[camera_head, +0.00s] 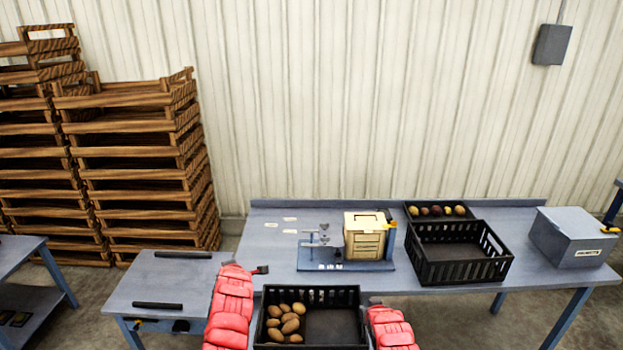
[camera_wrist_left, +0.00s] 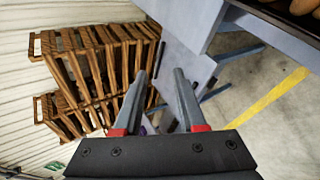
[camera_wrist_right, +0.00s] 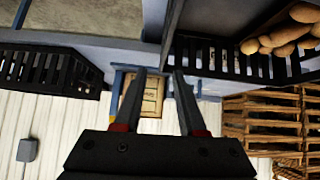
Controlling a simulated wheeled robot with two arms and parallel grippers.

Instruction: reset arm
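My left gripper (camera_head: 262,269) is raised at the end of my red left arm, left of the black crate of potatoes in the head view. In the left wrist view its fingers (camera_wrist_left: 160,76) stand apart with nothing between them. My right gripper (camera_head: 376,300) is by the right side of that crate, mostly hidden by my red right arm. In the right wrist view its fingers (camera_wrist_right: 159,74) are apart and empty. The wooden box (camera_wrist_right: 152,97) shows beyond them.
A black crate (camera_head: 357,289) holds several potatoes (camera_head: 290,313). On the blue table (camera_head: 275,238) stand a wooden box (camera_head: 363,240) on a blue base, an empty black crate (camera_head: 481,278), a tray of produce (camera_head: 413,208) and a grey bin (camera_head: 573,240). Wooden crates (camera_head: 130,195) are stacked left.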

